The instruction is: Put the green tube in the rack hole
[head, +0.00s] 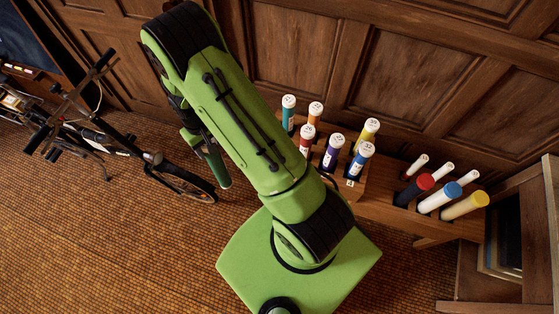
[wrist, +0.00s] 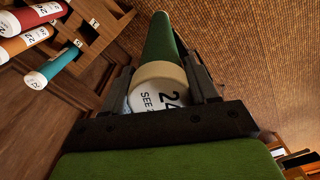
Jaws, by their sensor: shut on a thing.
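The green tube (wrist: 160,42) is gripped near its white, labelled cap between the two dark fingers of my gripper (wrist: 168,88). In the head view, the green tube (head: 218,166) hangs down at a slant from my gripper (head: 196,136), left of my arm and clear of the rack. My arm hides part of the gripper there. The wooden rack (head: 378,207) stands by the panelled wall, partly behind my arm. In the wrist view, the rack (wrist: 88,45) is at the upper left, and dark empty openings show in it.
Several capped tubes, including a teal one (head: 288,116) and a blue one (head: 360,164), stand in the rack. Thicker rolls, one yellow (head: 465,206), stand at its right. A bicycle (head: 150,158) is at the left. A wooden shelf (head: 515,250) is at the right.

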